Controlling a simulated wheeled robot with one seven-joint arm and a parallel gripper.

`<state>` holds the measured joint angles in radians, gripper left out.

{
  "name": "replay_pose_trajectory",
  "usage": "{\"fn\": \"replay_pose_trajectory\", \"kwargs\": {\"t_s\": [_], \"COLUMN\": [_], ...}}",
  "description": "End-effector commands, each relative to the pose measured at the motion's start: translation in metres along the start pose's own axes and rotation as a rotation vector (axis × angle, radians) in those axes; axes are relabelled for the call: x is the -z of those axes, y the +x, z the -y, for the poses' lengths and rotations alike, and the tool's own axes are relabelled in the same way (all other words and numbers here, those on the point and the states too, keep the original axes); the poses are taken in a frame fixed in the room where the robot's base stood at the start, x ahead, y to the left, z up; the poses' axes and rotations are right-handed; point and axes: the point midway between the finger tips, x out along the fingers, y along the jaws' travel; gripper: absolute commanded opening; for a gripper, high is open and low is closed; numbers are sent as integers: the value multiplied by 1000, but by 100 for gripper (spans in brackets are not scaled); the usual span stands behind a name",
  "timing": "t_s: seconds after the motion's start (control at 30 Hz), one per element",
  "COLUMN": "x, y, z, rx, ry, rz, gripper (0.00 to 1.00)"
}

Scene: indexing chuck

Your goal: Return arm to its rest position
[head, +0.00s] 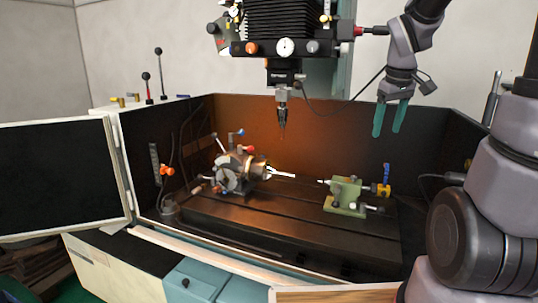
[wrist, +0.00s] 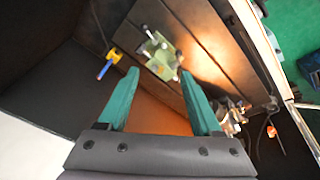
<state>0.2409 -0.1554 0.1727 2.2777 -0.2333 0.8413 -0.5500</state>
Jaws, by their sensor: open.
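The green tailstock (head: 345,195) stands to the right on the table. In the wrist view the tailstock (wrist: 160,55) lies beyond the fingertips, and the chuck is partly hidden by the right finger.
The slotted machine table (head: 280,212) is dark. The milling head with its spindle (head: 282,95) hangs over it, left of my gripper. An open door panel (head: 60,178) stands at the left. A dark cable runs between the milling head and my gripper area. Enclosure walls surround the table.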

Motion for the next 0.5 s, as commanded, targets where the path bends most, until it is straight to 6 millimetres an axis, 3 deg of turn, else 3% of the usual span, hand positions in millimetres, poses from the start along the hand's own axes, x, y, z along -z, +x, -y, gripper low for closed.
{"fn": "replay_pose_trajectory", "kwargs": {"t_s": [0.03, 0.2, 0.33, 0.5], "x": [-7, -37, -60, -81], "y": [-20, -72, -101, -120], "z": [10, 43, 64, 81], "rx": [-1, 54, 129, 216], "ry": [64, 317, 483, 621], "rz": [-43, -169, -249, -305], "gripper": [66, 66, 66, 66]}}
